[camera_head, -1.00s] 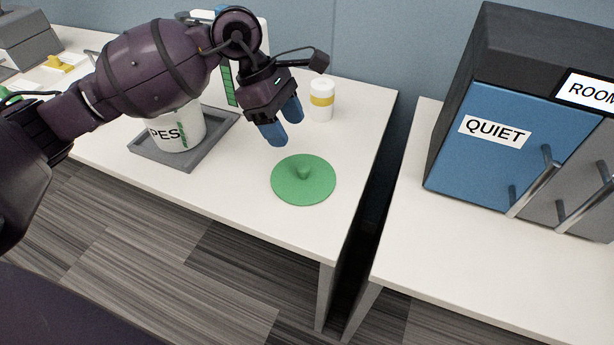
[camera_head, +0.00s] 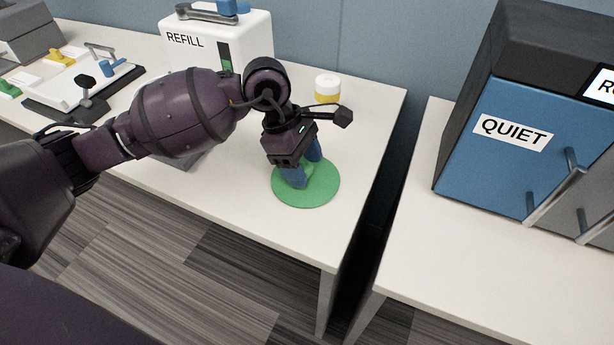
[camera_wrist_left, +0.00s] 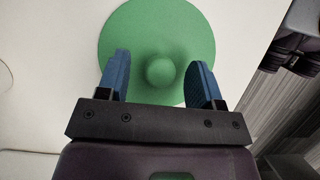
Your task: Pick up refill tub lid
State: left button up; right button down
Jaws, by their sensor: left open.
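The refill tub lid (camera_head: 318,190) is a flat green disc lying on the white table near its right end. In the left wrist view the lid (camera_wrist_left: 155,30) shows a round knob (camera_wrist_left: 160,71) at its middle. My left gripper (camera_head: 304,178) is over the lid with its blue fingers pointing down. In the left wrist view the open fingers (camera_wrist_left: 160,75) stand on either side of the knob, with a gap on both sides. The knob is hidden behind the fingers in the head view.
A yellow-banded white jar (camera_head: 327,89) stands behind the lid. A white box marked REFILL (camera_head: 190,40) is at the back. My arm mostly covers a grey tray (camera_head: 184,160). A gap separates this table from the one with the blue QUIET cabinet (camera_head: 480,145).

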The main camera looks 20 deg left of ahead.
pick_arm(q)
jog(key=shift+d+f, duration=0.15)
jog(key=shift+f, duration=0.15)
jog(key=c, duration=1)
jog(key=shift+r, duration=0.1)
